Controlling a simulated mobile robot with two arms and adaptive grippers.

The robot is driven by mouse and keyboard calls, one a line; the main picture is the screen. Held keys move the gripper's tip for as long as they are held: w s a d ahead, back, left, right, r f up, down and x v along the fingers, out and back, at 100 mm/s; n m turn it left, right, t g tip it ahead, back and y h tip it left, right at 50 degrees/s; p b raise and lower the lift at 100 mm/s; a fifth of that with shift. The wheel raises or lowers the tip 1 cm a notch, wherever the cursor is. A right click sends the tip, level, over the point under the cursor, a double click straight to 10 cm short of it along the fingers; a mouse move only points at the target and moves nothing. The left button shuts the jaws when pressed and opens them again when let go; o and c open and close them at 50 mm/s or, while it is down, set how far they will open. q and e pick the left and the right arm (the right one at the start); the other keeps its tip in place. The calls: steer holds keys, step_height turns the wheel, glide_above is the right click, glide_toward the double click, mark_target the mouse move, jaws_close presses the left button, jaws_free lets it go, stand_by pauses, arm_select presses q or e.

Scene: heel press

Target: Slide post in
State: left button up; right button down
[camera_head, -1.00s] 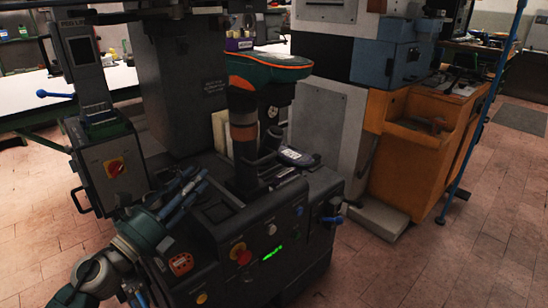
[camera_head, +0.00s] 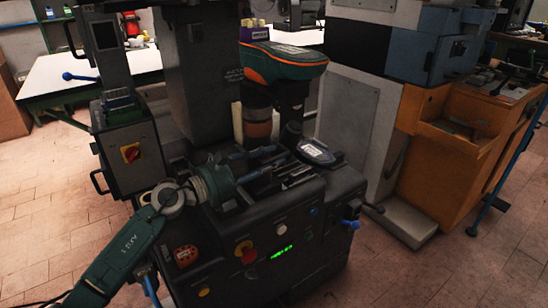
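A brown, banded cylindrical post (camera_head: 257,122) stands upright on the dark press (camera_head: 300,215), under an orange and green padded head (camera_head: 284,66). A second dark upright (camera_head: 291,108) stands just right of it. My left arm comes in from the lower left. My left gripper (camera_head: 266,163) is over the top deck of the press, in front of the post and apart from it. Its bluish fingers look spread, with nothing seen between them. The dark deck partly hides their outline. My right gripper is not in view.
A dark pad with a pale label (camera_head: 316,151) sits on the deck right of the post. The front panel has a red stop button (camera_head: 246,254) and a green display (camera_head: 282,252). A control box (camera_head: 130,155) stands at left, an orange cabinet (camera_head: 445,150) at right.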

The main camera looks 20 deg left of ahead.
mark_target(269, 141)
arm_select(q)
steer(key=shift+w+d, duration=0.45)
steer(key=shift+w, duration=0.1)
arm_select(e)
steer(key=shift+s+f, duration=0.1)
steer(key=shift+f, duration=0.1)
arm_select(q)
jaws_close()
steer(key=shift+f, duration=0.1)
